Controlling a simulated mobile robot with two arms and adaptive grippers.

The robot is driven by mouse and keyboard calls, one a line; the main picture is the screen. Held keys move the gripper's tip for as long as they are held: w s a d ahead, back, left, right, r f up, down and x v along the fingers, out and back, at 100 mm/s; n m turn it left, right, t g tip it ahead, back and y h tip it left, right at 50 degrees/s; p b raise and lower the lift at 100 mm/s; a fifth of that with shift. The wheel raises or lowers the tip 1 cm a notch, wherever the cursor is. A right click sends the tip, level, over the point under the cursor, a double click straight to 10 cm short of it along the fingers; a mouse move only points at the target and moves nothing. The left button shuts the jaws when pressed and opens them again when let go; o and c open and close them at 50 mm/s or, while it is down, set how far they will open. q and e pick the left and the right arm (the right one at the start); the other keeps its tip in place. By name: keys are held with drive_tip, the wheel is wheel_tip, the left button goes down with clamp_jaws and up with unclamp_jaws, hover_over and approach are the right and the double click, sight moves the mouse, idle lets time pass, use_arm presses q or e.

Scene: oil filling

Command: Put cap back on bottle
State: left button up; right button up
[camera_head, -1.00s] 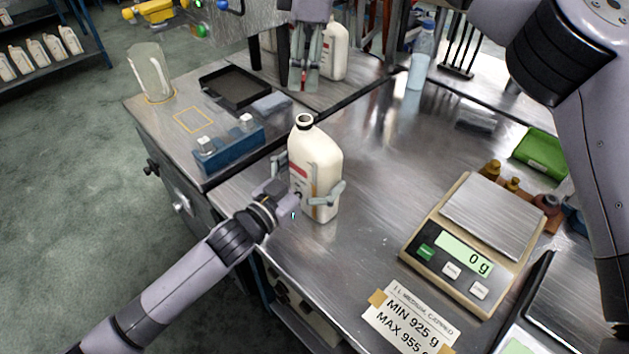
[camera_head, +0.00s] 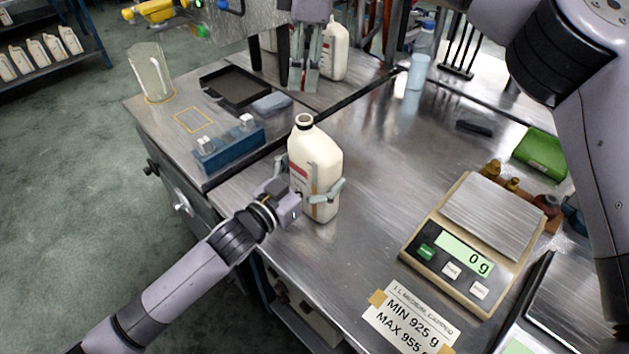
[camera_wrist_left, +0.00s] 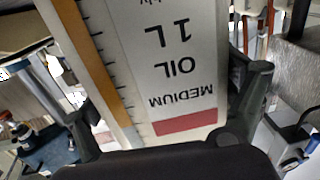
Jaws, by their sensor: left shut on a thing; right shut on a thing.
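My left gripper (camera_head: 318,194) is shut around the bottle's body from the near left side. The left wrist view shows the label (camera_wrist_left: 180,65) upside down, between the fingers. My right gripper (camera_head: 303,82) points down behind the bottle, above the rear bench. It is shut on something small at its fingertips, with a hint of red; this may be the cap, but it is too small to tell.
A blue holder (camera_head: 229,152) with pale pieces and a black tray (camera_head: 235,86) lie left of the bottle. A glass beaker (camera_head: 151,73) stands far left. Another white bottle (camera_head: 334,52) stands beside my right gripper. The bench between bottle and scale is clear.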

use_arm(q)
drive_tip(key=c, duration=0.3)
use_arm(e)
drive_tip(key=shift+f, duration=2.5)
drive_tip(key=shift+f, duration=0.1)
drive_tip(key=shift+f, duration=0.8)
drive_tip(key=shift+f, duration=0.55)
use_arm(q)
drive_tip(key=c, duration=0.7)
use_arm(e)
drive_tip(key=m, duration=0.3)
drive_tip(key=shift+t, duration=0.3)
